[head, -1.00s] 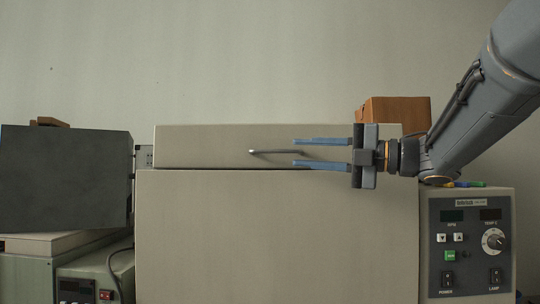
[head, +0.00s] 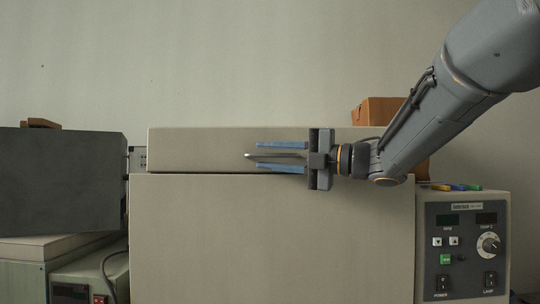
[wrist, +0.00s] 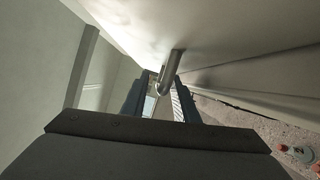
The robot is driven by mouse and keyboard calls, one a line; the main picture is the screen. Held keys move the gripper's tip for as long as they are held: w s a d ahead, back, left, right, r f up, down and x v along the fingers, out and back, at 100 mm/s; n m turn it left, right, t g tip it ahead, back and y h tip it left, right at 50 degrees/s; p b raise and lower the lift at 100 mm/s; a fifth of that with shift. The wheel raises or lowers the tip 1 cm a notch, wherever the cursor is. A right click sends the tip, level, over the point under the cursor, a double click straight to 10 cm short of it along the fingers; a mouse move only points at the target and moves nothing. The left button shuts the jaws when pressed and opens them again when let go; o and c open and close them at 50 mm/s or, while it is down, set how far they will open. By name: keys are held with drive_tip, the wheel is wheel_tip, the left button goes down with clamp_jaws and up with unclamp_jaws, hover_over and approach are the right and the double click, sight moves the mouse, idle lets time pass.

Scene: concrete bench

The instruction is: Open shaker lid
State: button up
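The shaker (head: 270,240) is a large beige box, and its lid (head: 190,145) is the upper band, shut down on the body with a thin dark seam between. A grey metal handle bar (head: 262,155) sticks out from the lid's front. My gripper (head: 256,155) reaches in from the right with its two blue fingers open, one above and one below the handle. In the wrist view the handle (wrist: 171,72) shows between the fingertips (wrist: 160,92). Gaps show between the fingers and the bar. The handle's right part is hidden behind my gripper.
The shaker's control panel (head: 468,245), with knob and switches, is at the right. A brown box (head: 378,111) stands behind the lid. A dark grey box (head: 60,180) rests on equipment at the left. The wall above the lid is bare.

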clamp_jaws()
idle(1.3)
